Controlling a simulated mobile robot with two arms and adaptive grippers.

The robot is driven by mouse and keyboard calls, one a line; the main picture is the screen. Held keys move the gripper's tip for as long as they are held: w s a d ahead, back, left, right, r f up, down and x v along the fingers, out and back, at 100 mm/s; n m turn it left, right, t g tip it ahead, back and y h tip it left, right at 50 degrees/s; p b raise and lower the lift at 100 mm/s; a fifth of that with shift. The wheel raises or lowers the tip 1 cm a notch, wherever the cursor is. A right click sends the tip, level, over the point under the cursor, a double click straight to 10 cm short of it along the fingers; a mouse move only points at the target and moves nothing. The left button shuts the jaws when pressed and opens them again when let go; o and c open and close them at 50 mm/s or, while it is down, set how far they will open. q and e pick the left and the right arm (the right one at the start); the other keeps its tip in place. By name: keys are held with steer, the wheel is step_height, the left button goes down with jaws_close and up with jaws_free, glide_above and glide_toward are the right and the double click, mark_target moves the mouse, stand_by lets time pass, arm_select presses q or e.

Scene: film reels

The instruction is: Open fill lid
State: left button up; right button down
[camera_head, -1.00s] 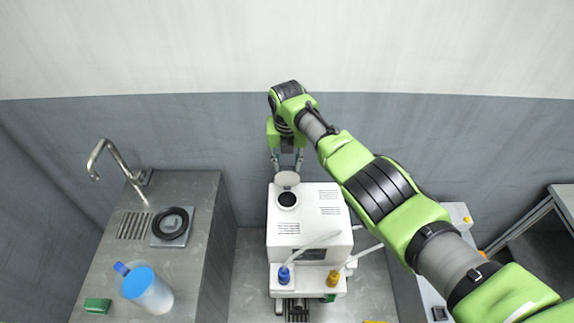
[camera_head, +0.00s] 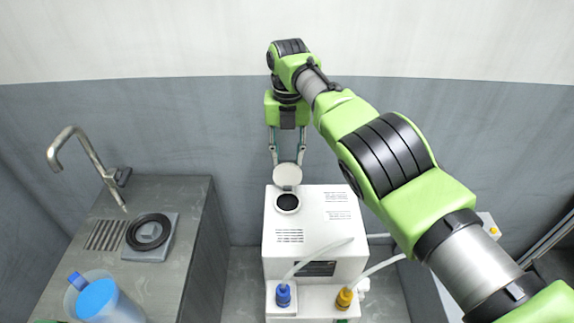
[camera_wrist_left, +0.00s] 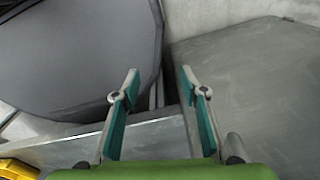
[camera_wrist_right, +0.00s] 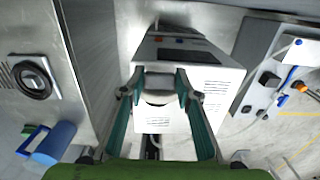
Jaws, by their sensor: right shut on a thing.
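The white machine (camera_head: 335,225) stands on the floor in the middle of the head view. Its round fill lid (camera_head: 288,175) is tilted up at the back edge of the dark round fill opening (camera_head: 287,203), which is uncovered. My right gripper (camera_head: 287,163) reaches down from behind, its fingers at the two sides of the lid, shut on it. In the right wrist view the lid (camera_wrist_right: 158,82) shows between the fingertips. My left gripper (camera_wrist_left: 158,88) shows only in its own wrist view, fingers apart and nothing between them.
Blue (camera_head: 283,295) and yellow (camera_head: 345,298) hose fittings are at the machine's front. My right arm spans the right side.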

steer(key=shift+d+r, duration=0.1)
steer(key=shift+s, duration=0.1)
steer(key=shift+s, duration=0.1)
steer(key=c, duration=1.6)
jaws_free()
steer(key=shift+o, duration=0.4)
steer(key=shift+s+r, duration=0.1)
steer(key=shift+s, duration=0.2)
steer(key=shift+w, duration=0.15)
